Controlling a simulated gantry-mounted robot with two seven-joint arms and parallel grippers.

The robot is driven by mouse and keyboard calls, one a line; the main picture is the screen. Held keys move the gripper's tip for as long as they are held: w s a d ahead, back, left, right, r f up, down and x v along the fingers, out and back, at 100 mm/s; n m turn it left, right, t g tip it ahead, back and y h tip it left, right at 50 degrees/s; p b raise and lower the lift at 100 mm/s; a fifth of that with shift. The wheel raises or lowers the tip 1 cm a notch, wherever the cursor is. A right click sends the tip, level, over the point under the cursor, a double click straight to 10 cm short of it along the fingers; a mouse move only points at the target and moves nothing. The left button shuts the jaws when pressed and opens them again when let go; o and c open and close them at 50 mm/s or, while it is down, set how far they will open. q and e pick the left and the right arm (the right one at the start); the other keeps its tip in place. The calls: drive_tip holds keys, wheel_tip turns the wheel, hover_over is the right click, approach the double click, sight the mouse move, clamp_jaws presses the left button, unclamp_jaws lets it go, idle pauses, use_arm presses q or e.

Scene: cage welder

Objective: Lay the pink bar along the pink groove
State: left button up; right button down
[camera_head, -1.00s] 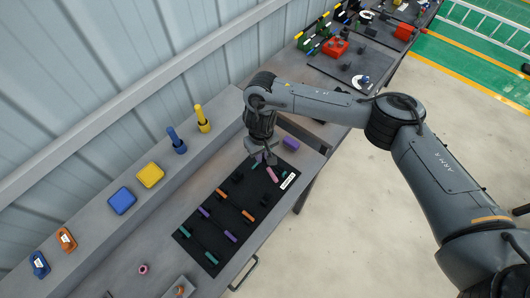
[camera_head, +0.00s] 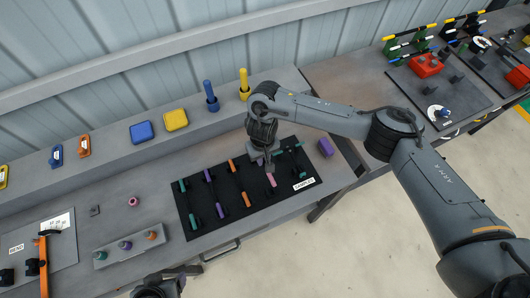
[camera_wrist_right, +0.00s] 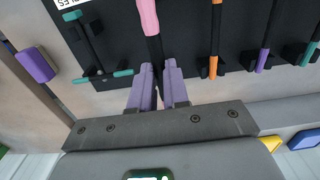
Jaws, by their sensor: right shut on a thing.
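The pink bar (camera_head: 271,181) is on or just over the black board (camera_head: 295,181), roughly parallel to the orange, purple and teal bars there. In the right wrist view its pink end (camera_wrist_right: 148,16) leads into a dark stretch running to my fingers. My right gripper (camera_head: 261,165) is shut on this bar near its far end, low over the board; its fingers show in the right wrist view (camera_wrist_right: 158,84). The pink groove is hidden, and I cannot tell whether the bar lies in it. My left gripper (camera_head: 180,273) is partly in view at the bottom edge.
A teal-ended bar (camera_wrist_right: 93,75) lies close beside my right fingers. A purple block (camera_head: 325,147) stands right of the board. A ledge behind holds blue (camera_head: 141,132) and yellow (camera_head: 176,120) blocks. A grey peg block (camera_head: 128,246) stands at the front left.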

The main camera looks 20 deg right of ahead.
drive_tip(key=shift+d, duration=0.15)
drive_tip(key=shift+s+r+p, duration=0.1)
drive_tip(key=shift+r+p, duration=0.1)
drive_tip(key=shift+p, duration=0.5)
drive_tip(key=shift+f+b, duration=1.45)
drive_tip(key=shift+f, duration=3)
drive_tip(key=shift+f, duration=0.7)
